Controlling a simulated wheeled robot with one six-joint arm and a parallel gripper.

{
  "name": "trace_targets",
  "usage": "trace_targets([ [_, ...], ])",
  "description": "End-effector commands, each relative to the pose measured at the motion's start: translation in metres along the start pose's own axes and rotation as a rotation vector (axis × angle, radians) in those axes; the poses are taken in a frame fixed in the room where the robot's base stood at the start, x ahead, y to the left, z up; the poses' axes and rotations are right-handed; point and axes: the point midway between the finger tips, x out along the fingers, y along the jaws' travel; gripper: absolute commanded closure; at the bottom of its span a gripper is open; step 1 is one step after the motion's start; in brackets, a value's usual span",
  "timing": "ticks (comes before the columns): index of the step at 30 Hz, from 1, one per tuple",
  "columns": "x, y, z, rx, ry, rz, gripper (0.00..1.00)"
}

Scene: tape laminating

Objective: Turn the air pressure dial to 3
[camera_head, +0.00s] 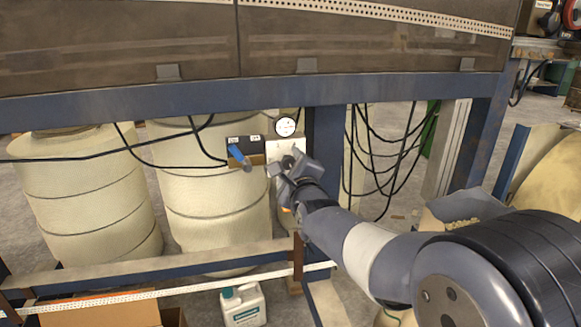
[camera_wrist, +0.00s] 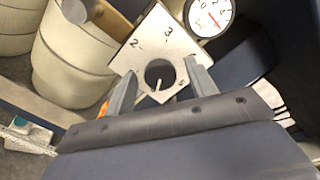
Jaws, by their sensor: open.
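The air pressure dial is a dark round knob (camera_wrist: 158,70) on a pale plate marked with numbers (camera_wrist: 150,42). In the wrist view, 2 and 3 are readable at the plate's left and top; other marks are partly hidden or too small. A light pointer on the knob is directed toward the picture's bottom, away from the 3. My gripper (camera_wrist: 161,72) is open, one finger on each side of the knob; contact cannot be told. In the head view my gripper (camera_head: 290,169) is in front of the plate (camera_head: 284,147) and hides the knob.
A round white pressure gauge (camera_head: 286,126) sits just above the plate. A blue-handled valve (camera_head: 238,154) is close to the left. A blue steel beam (camera_head: 325,150) stands right of the plate, with hanging black cables (camera_head: 385,150) beyond. Large cream barrels (camera_head: 210,190) are behind.

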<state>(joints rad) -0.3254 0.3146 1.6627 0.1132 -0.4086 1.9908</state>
Motion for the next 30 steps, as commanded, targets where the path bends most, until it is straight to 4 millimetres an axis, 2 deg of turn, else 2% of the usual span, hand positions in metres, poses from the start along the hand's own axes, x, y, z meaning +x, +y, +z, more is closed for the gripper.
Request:
trace_targets([
  [6, -0.0001, -0.0002, 0.0, 0.0, 0.0, 0.0, 0.48],
  [21, -0.0003, -0.0001, 0.0, 0.0, 0.0, 0.0, 0.89],
  [30, -0.0004, 0.0009, -0.0005, -0.033, 0.0, 0.001, 0.9],
])
